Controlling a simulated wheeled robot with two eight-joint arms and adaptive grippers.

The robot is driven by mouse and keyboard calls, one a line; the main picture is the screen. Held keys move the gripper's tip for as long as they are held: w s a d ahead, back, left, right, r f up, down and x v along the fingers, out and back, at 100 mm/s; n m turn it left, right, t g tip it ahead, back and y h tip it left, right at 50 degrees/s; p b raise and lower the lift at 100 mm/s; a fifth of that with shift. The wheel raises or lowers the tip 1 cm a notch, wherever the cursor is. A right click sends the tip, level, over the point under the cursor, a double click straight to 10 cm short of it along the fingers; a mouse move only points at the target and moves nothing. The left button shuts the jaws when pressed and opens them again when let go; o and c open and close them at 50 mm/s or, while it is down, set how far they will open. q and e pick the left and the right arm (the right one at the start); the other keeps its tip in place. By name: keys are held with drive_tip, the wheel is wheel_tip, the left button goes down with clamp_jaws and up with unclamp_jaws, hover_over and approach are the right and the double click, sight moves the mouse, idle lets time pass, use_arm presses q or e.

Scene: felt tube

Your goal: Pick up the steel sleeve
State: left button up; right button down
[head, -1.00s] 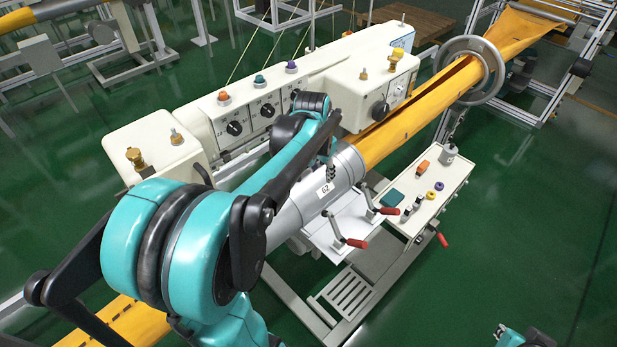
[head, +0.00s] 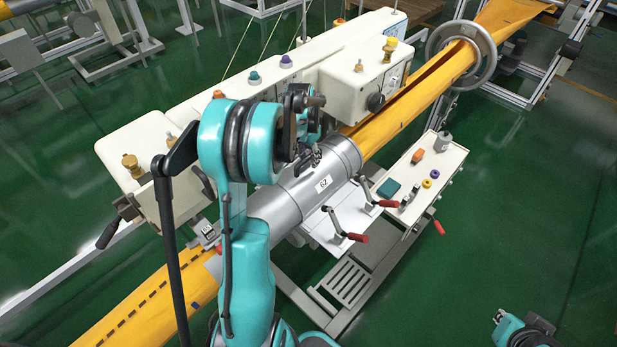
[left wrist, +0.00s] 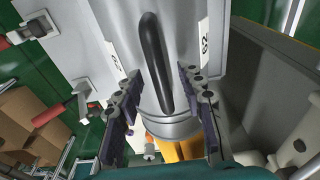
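The steel sleeve (head: 340,163) is a grey metal tube with a white number label, around the yellow-orange felt tube (head: 385,117) on the machine's near side. My left arm hides part of it. My left gripper (head: 314,157) is over the sleeve, mostly hidden behind its own arm. In the left wrist view, the left gripper (left wrist: 160,85) is open, with a finger to each side of the sleeve (left wrist: 182,45) and its black bar handle (left wrist: 154,62). I cannot tell whether the fingers touch. My right gripper (head: 499,316) is at the lower right, far from the sleeve, small and unclear.
The white machine housing (head: 352,75) with knobs stands right behind the sleeve. A white plate with red-handled levers (head: 350,237) lies in front. A side tray (head: 445,165) holds small items. A steel ring (head: 487,62) surrounds the felt farther right. Green floor is clear at right.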

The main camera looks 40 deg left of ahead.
use_arm(q)
drive_tip(key=shift+f, duration=0.4)
drive_tip(key=shift+r, duration=0.1)
clamp_jaws()
drive_tip(key=shift+r, duration=0.1)
